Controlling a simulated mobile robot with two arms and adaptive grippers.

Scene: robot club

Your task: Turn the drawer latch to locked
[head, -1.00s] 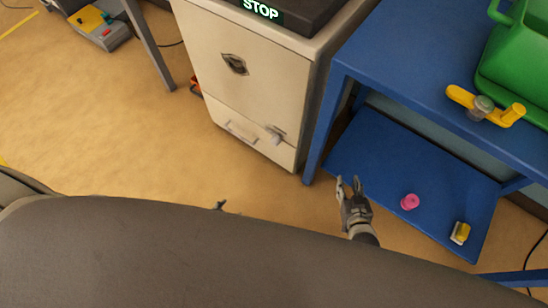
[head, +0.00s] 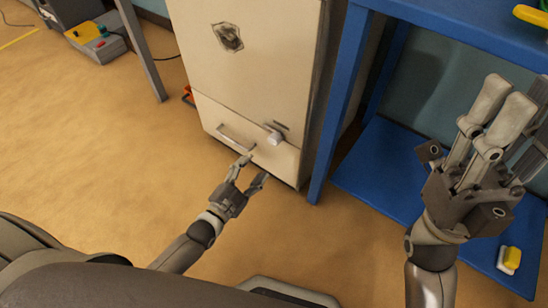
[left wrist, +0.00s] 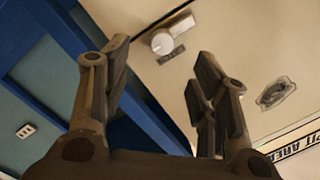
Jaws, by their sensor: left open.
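The drawer latch (head: 274,138) is a small pale knob at the upper right of the cabinet's low drawer (head: 215,117). It also shows in the left wrist view (left wrist: 163,43), as a round knob with a short lever beside a dark label. My left gripper (head: 250,170) is open and empty, below and left of the latch in the head view, with its fingers toward the drawer; they look apart from the latch. In the left wrist view the latch lies between the fingers (left wrist: 160,68). My right gripper (head: 500,100) is raised at the right; its finger gap is unclear.
The drawer's bar handle (head: 235,138) is left of the latch. A blue bench (head: 331,130) with a low shelf (head: 390,160) stands right of the cabinet (head: 260,70). A yellow and white item (head: 509,259) lies on the shelf.

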